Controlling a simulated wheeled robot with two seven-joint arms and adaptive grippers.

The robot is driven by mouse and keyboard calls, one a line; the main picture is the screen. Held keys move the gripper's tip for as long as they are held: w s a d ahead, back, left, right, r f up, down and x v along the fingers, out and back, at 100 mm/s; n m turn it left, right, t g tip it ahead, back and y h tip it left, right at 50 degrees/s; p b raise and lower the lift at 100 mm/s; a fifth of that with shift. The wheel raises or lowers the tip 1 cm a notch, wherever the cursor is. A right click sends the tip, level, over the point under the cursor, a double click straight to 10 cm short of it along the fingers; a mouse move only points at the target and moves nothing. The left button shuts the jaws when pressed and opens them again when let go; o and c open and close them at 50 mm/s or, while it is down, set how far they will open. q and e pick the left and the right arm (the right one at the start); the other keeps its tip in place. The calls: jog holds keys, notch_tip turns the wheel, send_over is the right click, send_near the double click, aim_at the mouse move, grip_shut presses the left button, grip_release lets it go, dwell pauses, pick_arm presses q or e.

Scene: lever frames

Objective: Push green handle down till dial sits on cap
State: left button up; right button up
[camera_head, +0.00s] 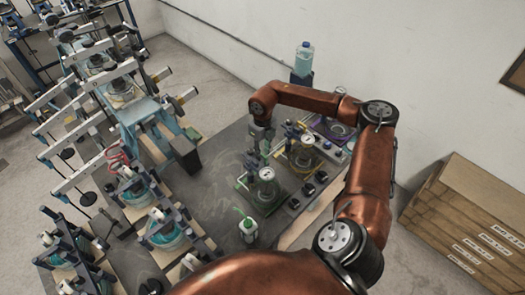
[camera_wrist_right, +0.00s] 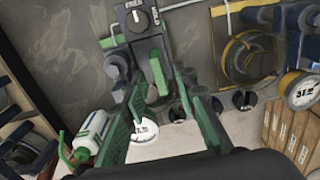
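The green lever frame (camera_head: 262,196) stands on the dark bench in the head view, with a round white-faced dial (camera_head: 267,173) on it. My right gripper (camera_head: 257,155) points down just behind this dial. In the right wrist view its two fingers stand apart (camera_wrist_right: 160,90), and the green handle (camera_wrist_right: 157,76) shows between or just beyond their tips. I cannot tell whether they touch it. The dial's pale face (camera_wrist_right: 145,130) shows partly between the fingers. The cap is hidden, so I cannot tell the gap below the dial. My left gripper is out of view.
A yellow frame (camera_head: 304,153) and a purple frame (camera_head: 334,129) stand behind to the right. A white bottle with a green spout (camera_head: 248,228) stands in front. Several blue-and-grey lever frames fill the left. Cardboard boxes (camera_head: 470,225) are at the right.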

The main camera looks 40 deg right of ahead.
jog(key=shift+c, duration=0.2)
grip_shut()
dwell(0.5)
